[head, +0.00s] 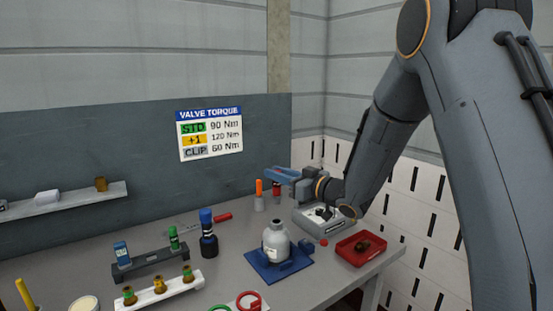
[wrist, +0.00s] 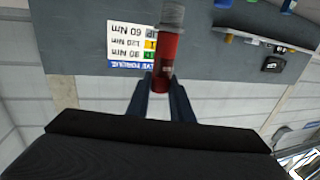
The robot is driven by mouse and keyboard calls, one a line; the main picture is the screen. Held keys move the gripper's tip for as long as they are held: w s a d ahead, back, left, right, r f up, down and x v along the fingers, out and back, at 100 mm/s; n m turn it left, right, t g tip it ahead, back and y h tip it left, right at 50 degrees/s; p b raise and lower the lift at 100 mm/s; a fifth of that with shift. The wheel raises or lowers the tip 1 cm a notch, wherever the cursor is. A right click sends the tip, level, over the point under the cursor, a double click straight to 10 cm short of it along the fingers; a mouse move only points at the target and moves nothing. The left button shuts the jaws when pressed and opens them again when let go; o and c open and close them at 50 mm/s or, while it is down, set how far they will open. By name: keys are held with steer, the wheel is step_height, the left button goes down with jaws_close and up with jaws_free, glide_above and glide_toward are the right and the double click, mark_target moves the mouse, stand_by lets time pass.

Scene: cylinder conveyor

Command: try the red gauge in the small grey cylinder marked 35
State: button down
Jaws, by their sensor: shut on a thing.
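My gripper (head: 278,173) reaches left from the wrist above the back of the bench, with blue fingers. In the wrist view my gripper (wrist: 162,82) is shut on the red gauge (wrist: 165,62), a red cylinder with a grey end (wrist: 172,14). In the head view the red gauge (head: 276,188) hangs below the fingers, grey end down; whether it touches the bench cannot be told. The grey cylinder (head: 276,242), bottle-shaped with a narrow neck, stands upright on a blue base (head: 265,272), in front of and below my gripper. Its marking is too small to read.
An orange gauge (head: 259,187) stands just left of the red one. A grey box (head: 340,226) and a red tray (head: 375,254) are at right. A dark blue-capped bottle (head: 208,238), a black rack (head: 150,262) and a white rack (head: 190,286) stand left of the cylinder.

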mark_target(280, 194)
steer(key=shift+w+a+r, duration=0.15)
steer(key=shift+w+a, duration=0.05)
steer(key=shift+a, duration=0.05)
steer(key=shift+d+f+b, duration=0.15)
steer(key=shift+f+b, duration=0.5)
steer(key=shift+f, duration=0.2)
steer(key=shift+f+b, duration=1.3)
steer(key=shift+f, duration=0.9)
steer(key=shift+s, duration=0.15)
steer(key=shift+f+b, duration=0.3)
steer(key=shift+f, duration=0.15)
steer(key=shift+r, duration=0.1)
stand_by(1.6)
steer(key=shift+r+p, duration=1.65)
steer(key=shift+r, duration=0.9)
